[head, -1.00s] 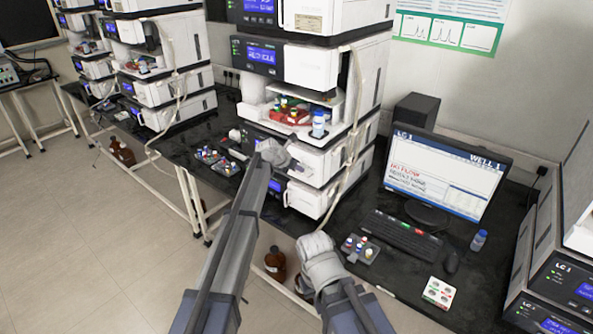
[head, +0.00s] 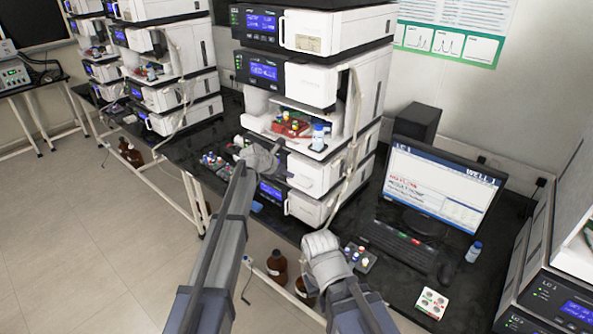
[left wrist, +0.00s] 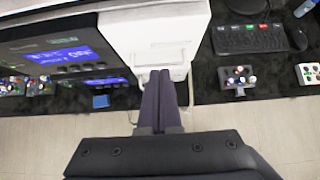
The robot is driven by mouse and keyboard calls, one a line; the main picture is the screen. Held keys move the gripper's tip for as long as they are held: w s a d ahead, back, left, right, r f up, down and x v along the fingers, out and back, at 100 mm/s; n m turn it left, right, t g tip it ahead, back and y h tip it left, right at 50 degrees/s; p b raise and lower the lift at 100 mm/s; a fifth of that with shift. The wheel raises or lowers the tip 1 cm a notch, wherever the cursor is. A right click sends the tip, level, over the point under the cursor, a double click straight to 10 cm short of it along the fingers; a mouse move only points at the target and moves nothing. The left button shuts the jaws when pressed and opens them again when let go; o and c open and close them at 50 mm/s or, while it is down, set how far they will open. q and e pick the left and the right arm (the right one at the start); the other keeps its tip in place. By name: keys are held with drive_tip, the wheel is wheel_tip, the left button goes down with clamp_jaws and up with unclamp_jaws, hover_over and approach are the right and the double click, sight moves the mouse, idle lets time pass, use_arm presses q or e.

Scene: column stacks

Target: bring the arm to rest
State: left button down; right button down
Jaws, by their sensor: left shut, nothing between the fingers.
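My left arm reaches up from the bottom of the head view, and its grey wrist end (head: 258,160) is in front of the lower part of the middle instrument stack (head: 310,75). The fingers do not show clearly there. In the left wrist view the dark fingers of my left gripper (left wrist: 160,78) lie together, shut and empty, seen against the white front of an instrument with bench and floor around it. My right arm (head: 325,255) shows at the bottom centre of the head view, and its fingers are not visible.
The black bench carries a monitor (head: 440,182), a keyboard (head: 398,243), a vial rack (head: 358,259), a white well block (head: 431,303) and a small bottle (head: 473,252). Vial racks (head: 215,162) stand left of the stack. Brown bottles (head: 277,268) are below the bench. Floor at left is clear.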

use_arm(q)
drive_tip(key=s+d+f+m+g+y+b, duration=0.15)
drive_tip(key=s+f+m, duration=0.25)
drive_tip(key=s+m, duration=0.6)
drive_tip(key=s+d+f+m+g+y+b, duration=0.1)
drive_tip(key=s+d+f+m+g+b, duration=0.2)
drive_tip(key=s+m, duration=0.8)
drive_tip(key=s+a+f+m+g+y, duration=0.1)
drive_tip(key=s+m, duration=0.4)
drive_tip(key=s, duration=0.7)
drive_tip(key=s+a+f+m+g+y+b, duration=0.1)
drive_tip(key=s+m, duration=0.5)
drive_tip(key=s, duration=0.6)
drive_tip(key=a+f+g+y, duration=0.1)
drive_tip(key=a+f+y, duration=0.1)
drive_tip(key=a, duration=0.1)
drive_tip(key=shift+s+f, duration=0.2)
drive_tip(key=shift+s, duration=0.2)
drive_tip(key=shift+a+y, duration=0.1)
drive_tip(key=shift+y, duration=0.15)
